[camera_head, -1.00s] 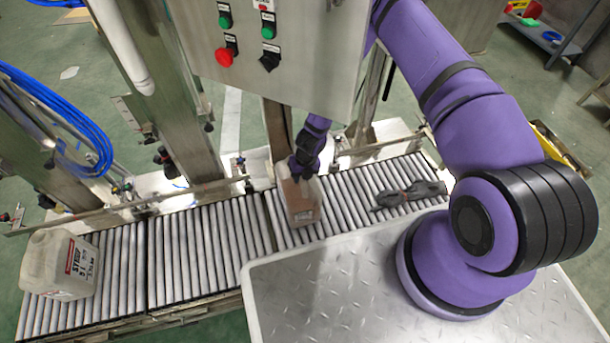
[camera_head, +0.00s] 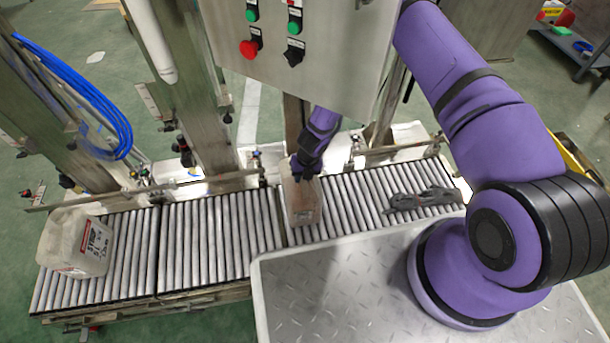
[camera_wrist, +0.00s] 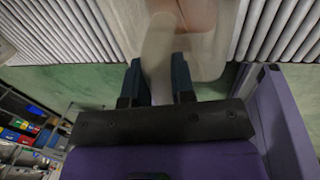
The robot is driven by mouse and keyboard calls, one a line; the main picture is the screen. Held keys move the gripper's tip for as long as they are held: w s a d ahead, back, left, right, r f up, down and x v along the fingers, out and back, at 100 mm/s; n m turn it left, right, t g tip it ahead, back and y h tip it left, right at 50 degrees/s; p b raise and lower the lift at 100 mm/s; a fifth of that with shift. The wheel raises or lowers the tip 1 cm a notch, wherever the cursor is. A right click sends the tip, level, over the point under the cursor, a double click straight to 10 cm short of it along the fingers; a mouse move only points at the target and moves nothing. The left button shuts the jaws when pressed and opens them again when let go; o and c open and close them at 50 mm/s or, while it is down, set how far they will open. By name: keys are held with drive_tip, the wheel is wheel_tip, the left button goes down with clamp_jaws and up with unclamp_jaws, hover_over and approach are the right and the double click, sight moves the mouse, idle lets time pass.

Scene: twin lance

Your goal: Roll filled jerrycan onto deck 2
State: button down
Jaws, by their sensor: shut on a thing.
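A translucent jerrycan with pinkish-brown contents (camera_head: 303,203) stands on the right-hand roller section (camera_head: 350,205), close to the seam with the middle section (camera_head: 215,235). My gripper (camera_head: 305,172) reaches down from behind the panel and is shut on the top of this can. In the wrist view my two fingers (camera_wrist: 158,78) are on either side of a pale part of the can, probably its handle, and the can body (camera_wrist: 205,45) lies beyond them. Another jerrycan (camera_head: 88,247), pale with a red and black syrup label, stands on the left roller section (camera_head: 125,255).
Dark grey crumpled items, perhaps gloves (camera_head: 425,199), lie on the rollers right of the held can. A control box (camera_head: 300,60) with buttons hangs above. Steel posts and a rail (camera_head: 150,190) line the far side. The middle rollers are clear.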

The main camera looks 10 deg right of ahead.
drive_tip(key=shift+s, duration=0.15)
drive_tip(key=c, duration=0.9)
unclamp_jaws()
drive_tip(key=shift+f, duration=0.1)
drive_tip(key=shift+d+r, duration=0.35)
drive_tip(key=shift+r, duration=1.45)
drive_tip(key=shift+d+r, duration=0.3)
drive_tip(key=shift+r, duration=1.45)
drive_tip(key=shift+d+r, duration=0.35)
drive_tip(key=shift+r, duration=1.45)
